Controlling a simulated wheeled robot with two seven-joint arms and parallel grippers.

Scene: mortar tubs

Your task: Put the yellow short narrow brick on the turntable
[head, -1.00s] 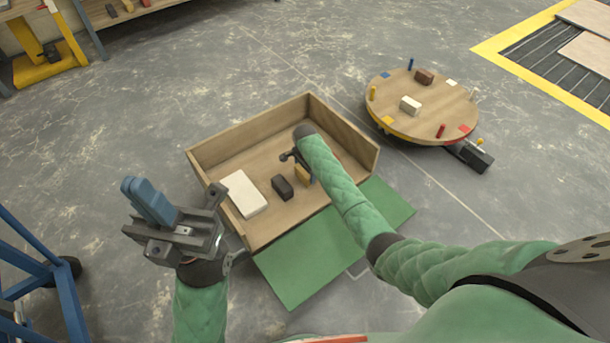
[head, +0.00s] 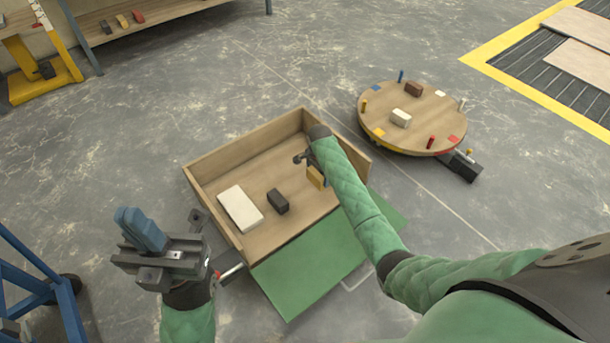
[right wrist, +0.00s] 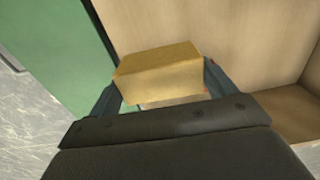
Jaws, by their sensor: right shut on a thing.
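The yellow short narrow brick (head: 316,178) is between the fingers of my right gripper (head: 312,172), which is shut on it. My forearm partly hides the gripper in the head view. In the right wrist view the yellow brick (right wrist: 158,74) fills the space between the dark fingers, over the wooden box. How high it is held is hard to tell. The round wooden turntable (head: 432,121) stands at the upper right, beyond the box. A white brick (head: 401,118) and a brown brick (head: 413,89) sit on it. My left gripper (head: 140,229) is empty, its blue fingers together, left of the box.
The wooden box (head: 222,165) holds a large white brick (head: 240,208) and a dark brick (head: 278,200). A green mat (head: 315,270) lies at its near side. Upright coloured pegs (head: 431,142) ring the turntable's edge. Bare floor separates box and turntable.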

